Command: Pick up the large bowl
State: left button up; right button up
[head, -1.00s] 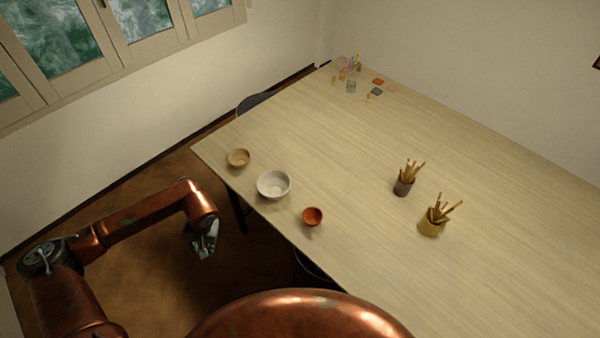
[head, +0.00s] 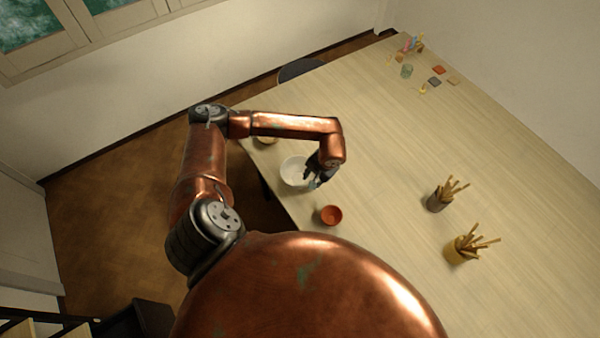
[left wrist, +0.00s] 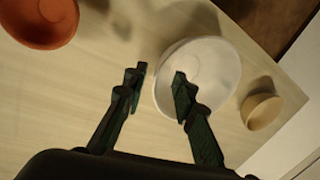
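The large bowl is white and stands upright on the table near its edge; in the head view the large bowl (head: 293,171) is partly covered by my left arm. In the left wrist view the large bowl (left wrist: 215,75) lies behind and right of the fingers. My left gripper (head: 316,181) is at the bowl's right side, above the table. In the left wrist view my left gripper (left wrist: 158,75) is open, with one finger over the bowl's near rim and the other over bare table. Nothing is held. My right gripper is not in view.
An orange-red bowl (head: 331,215) and a tan bowl (left wrist: 262,111) stand on either side of the large bowl. Two brush pots, a grey one (head: 438,203) and a yellow one (head: 458,252), stand to the right. Small items lie at the far corner. The table's middle is clear.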

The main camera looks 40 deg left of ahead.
pick_arm(q)
jog(key=x, duration=0.1)
jog(key=p+x, duration=0.1)
jog(key=x, duration=0.1)
jog(key=shift+w+f+p, duration=0.3)
jog(key=shift+f+p, duration=0.05)
jog(key=shift+a+f, duration=0.15)
jog(key=shift+f, duration=0.15)
jog(key=shift+s, duration=0.1)
jog(key=c, duration=0.3)
grip_shut()
